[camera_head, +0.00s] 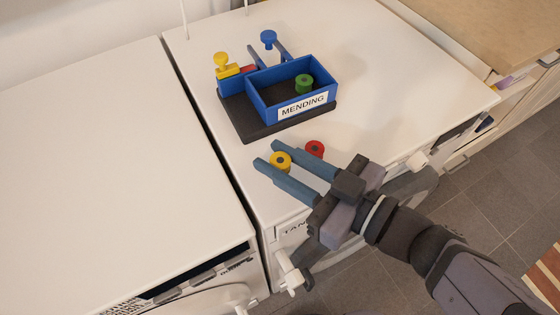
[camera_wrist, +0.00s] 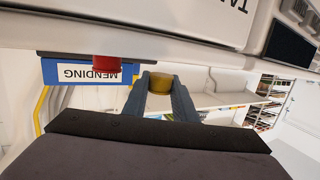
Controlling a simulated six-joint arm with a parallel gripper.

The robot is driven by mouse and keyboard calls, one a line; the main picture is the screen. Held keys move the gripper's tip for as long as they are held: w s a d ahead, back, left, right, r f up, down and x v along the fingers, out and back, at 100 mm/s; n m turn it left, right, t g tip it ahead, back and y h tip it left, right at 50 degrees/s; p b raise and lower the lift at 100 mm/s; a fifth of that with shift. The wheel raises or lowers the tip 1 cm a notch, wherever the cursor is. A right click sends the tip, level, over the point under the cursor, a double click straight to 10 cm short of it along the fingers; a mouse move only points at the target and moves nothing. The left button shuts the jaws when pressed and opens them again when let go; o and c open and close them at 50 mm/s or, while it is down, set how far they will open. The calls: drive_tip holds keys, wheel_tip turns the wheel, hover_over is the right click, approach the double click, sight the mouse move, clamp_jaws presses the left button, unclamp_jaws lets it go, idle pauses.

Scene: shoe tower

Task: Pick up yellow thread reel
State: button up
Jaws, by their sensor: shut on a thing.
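The yellow thread reel (camera_head: 281,161) is between the two blue-grey fingertips of my gripper (camera_head: 272,156), over the front part of the white top. It also shows in the wrist view (camera_wrist: 160,83) between the fingertips, with a finger on each side. My gripper is shut on it. In the head view I cannot tell whether the reel touches the surface. A red thread reel (camera_head: 315,149) stands just to the right of the far finger, and it also shows in the wrist view (camera_wrist: 106,63).
A blue box labelled MENDING (camera_head: 263,90) holds a green reel (camera_head: 304,83) and sits on a dark base (camera_head: 245,128). The white top (camera_head: 400,85) is clear to the right.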

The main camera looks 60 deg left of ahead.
sight(280, 160)
wheel_tip(280, 160, up, 8)
drive_tip(key=p, duration=0.2)
drive_tip(key=shift+f+p, duration=0.2)
drive_tip(key=shift+p, duration=0.2)
